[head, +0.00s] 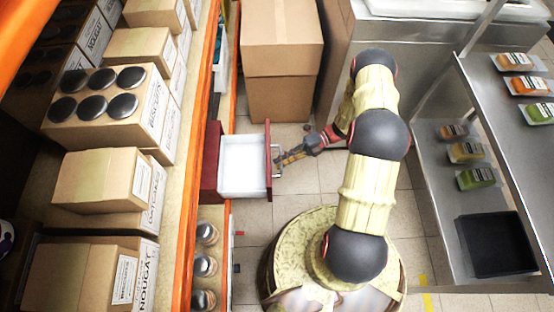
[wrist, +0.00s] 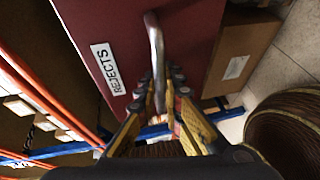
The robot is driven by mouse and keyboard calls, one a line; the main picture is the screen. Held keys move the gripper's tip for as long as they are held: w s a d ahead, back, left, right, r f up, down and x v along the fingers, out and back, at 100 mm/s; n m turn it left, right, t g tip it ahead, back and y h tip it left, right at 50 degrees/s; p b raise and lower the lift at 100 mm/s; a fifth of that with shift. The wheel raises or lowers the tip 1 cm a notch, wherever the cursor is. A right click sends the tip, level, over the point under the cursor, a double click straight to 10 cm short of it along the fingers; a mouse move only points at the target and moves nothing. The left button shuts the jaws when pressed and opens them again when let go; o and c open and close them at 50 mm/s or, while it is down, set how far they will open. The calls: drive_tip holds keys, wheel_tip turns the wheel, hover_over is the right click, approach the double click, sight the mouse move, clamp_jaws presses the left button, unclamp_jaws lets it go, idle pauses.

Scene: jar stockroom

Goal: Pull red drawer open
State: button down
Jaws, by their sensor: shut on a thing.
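The red drawer (head: 269,158) is pulled part way out of its red cabinet (head: 210,158) under the orange-framed shelf. Its white inside shows and looks empty. In the wrist view the drawer's red front (wrist: 120,45) fills the upper part and bears a label reading REJECTS (wrist: 111,69). A metal bar handle (wrist: 154,45) stands out from that front. My gripper (wrist: 160,100) is shut on the handle, with its yellow and dark fingers on both sides of the bar. In the head view my gripper (head: 284,160) is at the handle, right of the drawer front.
Cardboard boxes (head: 282,60) are stacked behind the drawer. The orange shelf (head: 190,180) with boxes and jars runs along the left. A metal rack (head: 440,200) with packets and a black tray (head: 497,243) stands at right. Tiled floor (head: 300,182) lies right of the drawer.

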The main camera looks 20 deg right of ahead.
drive_tip(key=c, duration=2)
unclamp_jaws()
drive_tip(key=shift+c, duration=0.2)
drive_tip(key=shift+o, duration=0.6)
drive_tip(key=shift+d, duration=0.1)
drive_tip(key=d+r, duration=0.2)
drive_tip(key=d, duration=0.9)
drive_tip(key=shift+w+d, duration=0.3)
